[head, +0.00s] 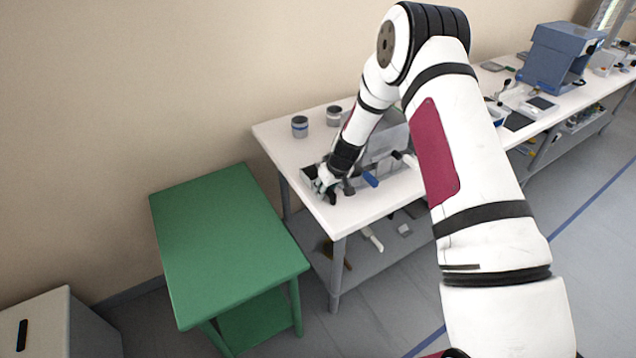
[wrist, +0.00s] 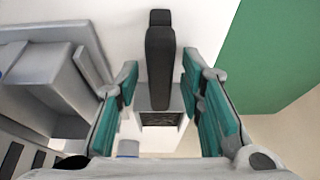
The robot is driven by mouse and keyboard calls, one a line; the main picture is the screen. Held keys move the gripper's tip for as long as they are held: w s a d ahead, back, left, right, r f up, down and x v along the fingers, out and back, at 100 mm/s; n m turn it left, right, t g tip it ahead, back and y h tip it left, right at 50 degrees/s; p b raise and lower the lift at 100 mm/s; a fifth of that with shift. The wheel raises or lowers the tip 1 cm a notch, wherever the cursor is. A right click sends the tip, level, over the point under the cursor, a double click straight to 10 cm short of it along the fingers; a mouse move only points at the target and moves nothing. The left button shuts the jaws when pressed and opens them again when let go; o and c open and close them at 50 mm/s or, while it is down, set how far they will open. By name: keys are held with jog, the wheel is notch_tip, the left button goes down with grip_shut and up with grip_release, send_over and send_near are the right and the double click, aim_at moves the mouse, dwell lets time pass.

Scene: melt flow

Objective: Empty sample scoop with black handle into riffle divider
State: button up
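A black handle (wrist: 160,62) lies between my gripper's two teal finger pads in the wrist view, with a gap on each side. A grey scoop body (wrist: 162,119) shows below it, partly hidden. My gripper (wrist: 160,105) is open around the handle. In the head view my gripper (head: 328,184) is low over the near left corner of the white table, and its fingers are too small to read. A grey metal box (head: 388,138), apparently the riffle divider, stands behind my arm and is partly hidden. Grey metal with dark slots (wrist: 22,158) shows at the left in the wrist view.
A blue handle (head: 370,179) and a white handle (head: 407,159) are close to the right of my gripper. Two grey cups (head: 300,126) (head: 333,116) stand behind. A lower green table (head: 222,240) is at the left. A blue machine (head: 558,57) stands far right.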

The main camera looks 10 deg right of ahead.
grip_shut()
jog(key=shift+r, duration=0.15)
jog(key=shift+r+p, duration=0.4)
jog(key=shift+r, duration=2.25)
